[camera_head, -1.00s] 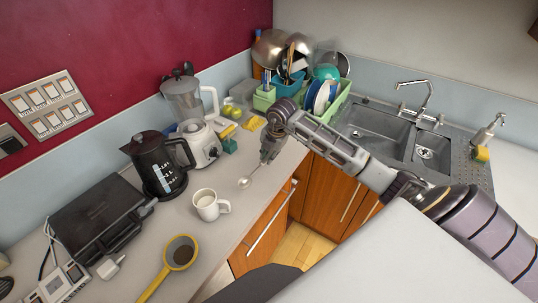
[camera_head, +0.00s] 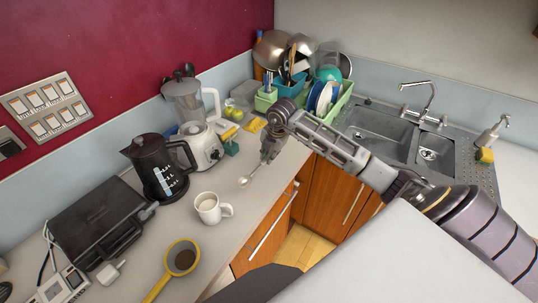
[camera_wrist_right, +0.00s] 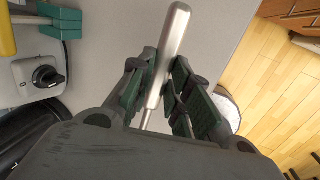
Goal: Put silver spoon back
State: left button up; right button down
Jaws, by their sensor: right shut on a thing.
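The silver spoon (camera_head: 253,173) is in my right gripper (camera_head: 268,154), with its bowl end pointing down and left, just right of and beyond the white mug. In the right wrist view the gripper (camera_wrist_right: 163,88) is shut on the spoon's thick handle (camera_wrist_right: 174,45), whose free end sticks out past the fingers. The spoon's bowl is hidden in that view. Behind the gripper, the green dish rack (camera_head: 341,103) holds plates and bowls, and a light green utensil holder (camera_head: 265,100) stands at its left. My left gripper is not in view.
A white mug (camera_head: 209,209) stands on the counter, with a yellow-handled strainer (camera_head: 182,256) nearer the front. A black kettle (camera_head: 155,170), a blender (camera_head: 190,110) and a black grill (camera_head: 97,221) line the wall. The sink (camera_head: 380,130) is at the right.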

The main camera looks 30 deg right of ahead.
jog(key=shift+f+b, duration=0.55)
jog(key=shift+f, duration=0.35)
jog(key=shift+f+b, duration=1.6)
jog(key=shift+f, duration=0.65)
jog(key=c, duration=1.7)
grip_release()
jog(key=shift+o, duration=0.2)
jog(key=o, duration=0.6)
jog(key=shift+c, duration=0.2)
jog(key=shift+r, duration=0.15)
